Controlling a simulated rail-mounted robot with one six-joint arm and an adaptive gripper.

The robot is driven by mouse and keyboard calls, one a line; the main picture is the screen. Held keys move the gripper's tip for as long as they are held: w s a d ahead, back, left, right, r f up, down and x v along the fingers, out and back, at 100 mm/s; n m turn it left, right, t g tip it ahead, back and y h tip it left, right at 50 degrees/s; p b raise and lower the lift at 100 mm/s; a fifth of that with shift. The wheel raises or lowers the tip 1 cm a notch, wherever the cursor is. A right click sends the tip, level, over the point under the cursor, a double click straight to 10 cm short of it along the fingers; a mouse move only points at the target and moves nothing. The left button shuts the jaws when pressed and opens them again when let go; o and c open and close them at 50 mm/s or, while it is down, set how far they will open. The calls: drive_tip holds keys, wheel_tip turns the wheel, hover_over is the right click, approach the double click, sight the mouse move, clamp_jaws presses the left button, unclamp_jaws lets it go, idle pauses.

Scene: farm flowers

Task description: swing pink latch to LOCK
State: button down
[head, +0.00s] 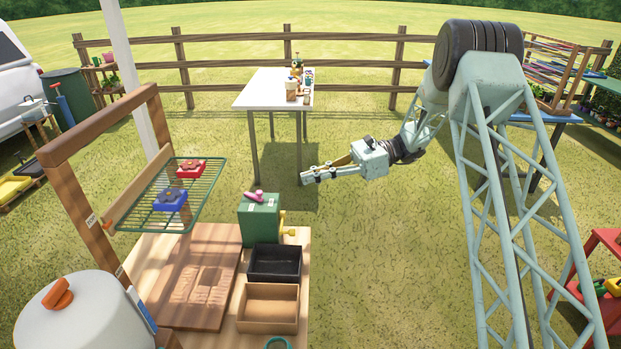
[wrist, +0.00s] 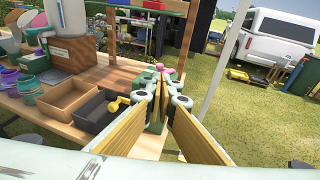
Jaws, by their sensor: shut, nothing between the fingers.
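The pink latch (head: 256,195) sits on top of a green box (head: 260,221) at the far right corner of the wooden bench. In the wrist view the pink latch (wrist: 162,68) shows just past my fingers, and the green box is mostly hidden behind them. A yellow crank (head: 287,230) sticks out of the box's right side. My gripper (head: 304,177) is shut and empty, in the air to the right of and beyond the box, clear of the latch. In the wrist view the gripper (wrist: 162,85) points toward the bench. The latch's lock marking is too small to read.
A black tray (head: 274,278) and a brown tray (head: 267,325) stand in front of the box. A green wire rack (head: 150,222) with red and blue blocks hangs at the left from a wooden frame (head: 82,195). A white table (head: 262,99) stands behind.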

drive_tip(key=b, duration=0.3)
approach(253, 194)
drive_tip(key=shift+s+a+r, duration=0.2)
drive_tip(key=shift+s+a, duration=0.5)
drive_tip(key=shift+s, duration=0.2)
drive_tip(key=shift+s+a+r, duration=0.25)
drive_tip(key=shift+s+a, duration=0.5)
drive_tip(key=shift+s, duration=0.2)
